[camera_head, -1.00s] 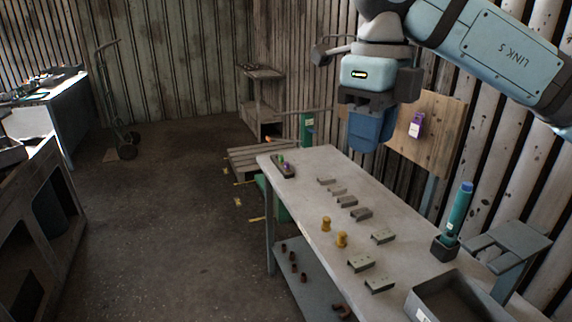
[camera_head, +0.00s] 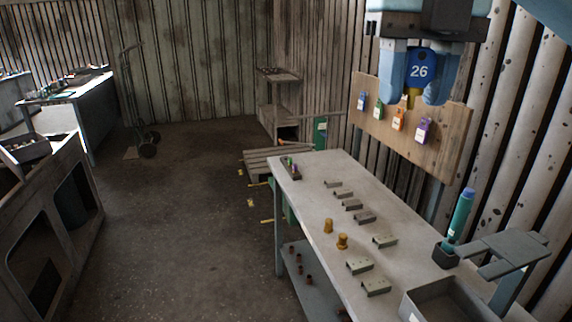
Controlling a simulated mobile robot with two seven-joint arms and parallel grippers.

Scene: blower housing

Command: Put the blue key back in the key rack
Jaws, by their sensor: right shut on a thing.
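The blue key (camera_head: 419,72) has a tag marked 26, with a yellowish part hanging below it. My right gripper (camera_head: 416,88) is shut on it, with its light blue fingers on either side, pointing down. The key rack (camera_head: 450,148) is an upright wooden board at the right wall, with coloured tags hanging on it. In the picture the gripper and key overlap the board's upper part; I cannot tell the gap between them. The board behind the fingers is partly hidden. My left gripper is not in view.
The rack holds a blue tag (camera_head: 362,101), a green tag (camera_head: 378,106), an orange tag (camera_head: 398,119) and a purple tag (camera_head: 423,131). Below stands a workbench (camera_head: 317,187) with metal brackets, yellow pieces, a teal bottle (camera_head: 460,215) and a grey tray (camera_head: 405,304).

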